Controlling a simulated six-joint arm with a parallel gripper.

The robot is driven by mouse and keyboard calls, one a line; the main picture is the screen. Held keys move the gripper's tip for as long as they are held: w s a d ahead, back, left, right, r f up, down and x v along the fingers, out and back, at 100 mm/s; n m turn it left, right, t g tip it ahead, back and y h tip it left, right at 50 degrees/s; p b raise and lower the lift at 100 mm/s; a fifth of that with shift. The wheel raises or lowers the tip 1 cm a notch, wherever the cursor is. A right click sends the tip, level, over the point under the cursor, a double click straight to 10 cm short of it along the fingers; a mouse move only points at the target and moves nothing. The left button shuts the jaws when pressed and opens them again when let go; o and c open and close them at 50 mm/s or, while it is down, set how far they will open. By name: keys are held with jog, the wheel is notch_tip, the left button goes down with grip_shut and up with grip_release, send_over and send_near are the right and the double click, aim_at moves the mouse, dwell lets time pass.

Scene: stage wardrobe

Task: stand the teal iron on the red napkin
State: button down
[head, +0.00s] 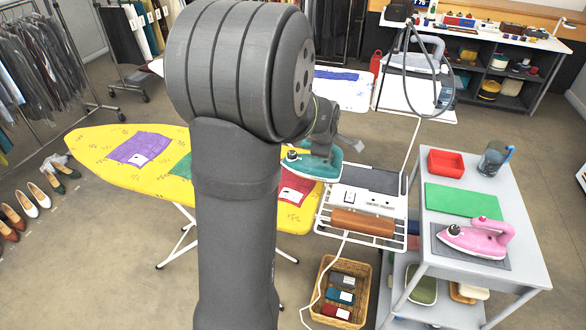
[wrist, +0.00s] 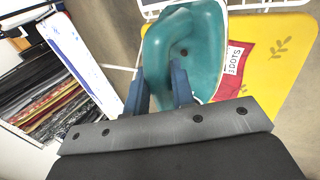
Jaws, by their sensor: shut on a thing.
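The teal iron (head: 318,166) is at the right end of the yellow ironing board, near the wire rest, in the head view. My gripper (wrist: 160,88) is shut on it; the wrist view shows both fingers against the teal iron (wrist: 165,48). The red napkin (head: 293,187) lies on the board, partly hidden behind my arm and below the iron. In the wrist view the red napkin (wrist: 236,66), with a white lettered label, shows just right of the iron, which covers part of it. I cannot tell the iron's exact height above the board.
The yellow board (head: 100,150) also carries a purple cloth (head: 140,148) and a green cloth (head: 182,168). The wire rest (head: 322,222) holds a brown block (head: 362,222). A grey trolley (head: 440,262) at right carries a pink iron (head: 478,238). A wicker basket (head: 318,272) is on the floor.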

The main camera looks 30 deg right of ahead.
jog(key=w+a+f, duration=0.3)
jog(key=w+f, duration=0.6)
jog(key=shift+a+f, duration=0.3)
jog(key=shift+f, duration=0.05)
jog(key=shift+f, duration=0.1)
jog(key=shift+s+a+f, duration=0.1)
jog(key=shift+s+f, duration=0.05)
jog(key=shift+f, duration=0.5)
jog(key=c, duration=1.3)
grip_release()
jog(key=shift+f, duration=0.2)
jog(key=shift+o, duration=0.3)
jog(key=shift+r, duration=0.2)
jog(key=shift+r, duration=0.1)
